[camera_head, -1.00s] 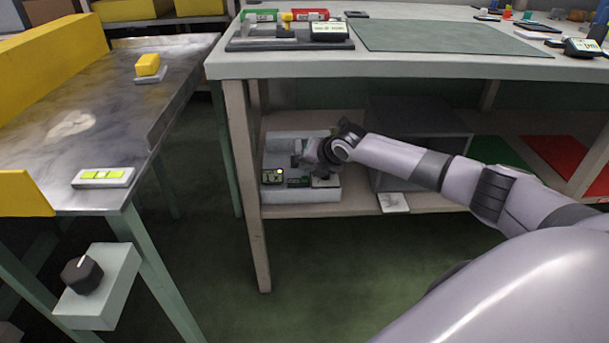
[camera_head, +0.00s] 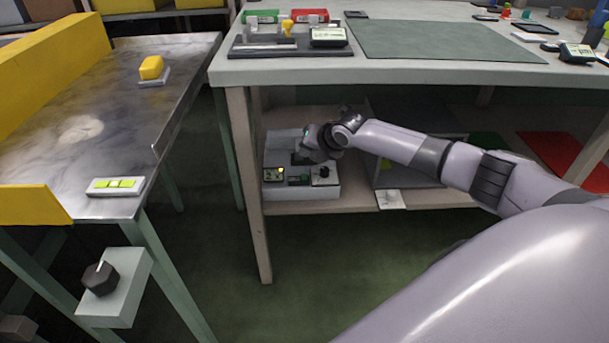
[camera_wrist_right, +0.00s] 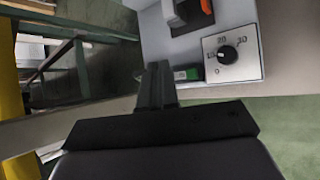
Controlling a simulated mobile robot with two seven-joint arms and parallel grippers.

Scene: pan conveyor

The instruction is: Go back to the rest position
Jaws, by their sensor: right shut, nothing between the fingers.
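My right gripper (camera_head: 308,150) is in front of the grey control box (camera_head: 318,192) on the lower shelf. It is over the upper part of the box and hides some of it. In the right wrist view its fingers (camera_wrist_right: 157,88) are together with nothing between them. They are beside the box and apart from its dial (camera_wrist_right: 227,54), which is black on a white numbered plate. The dial also shows in the head view (camera_head: 323,171). My left gripper is not in view.
The bench top (camera_head: 400,70) is above my right arm, and the shelf board (camera_head: 350,200) is below it. A grey open box (camera_head: 410,173) stands behind my forearm. The metal conveyor table (camera_head: 110,110) is at the left. The floor between them is clear.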

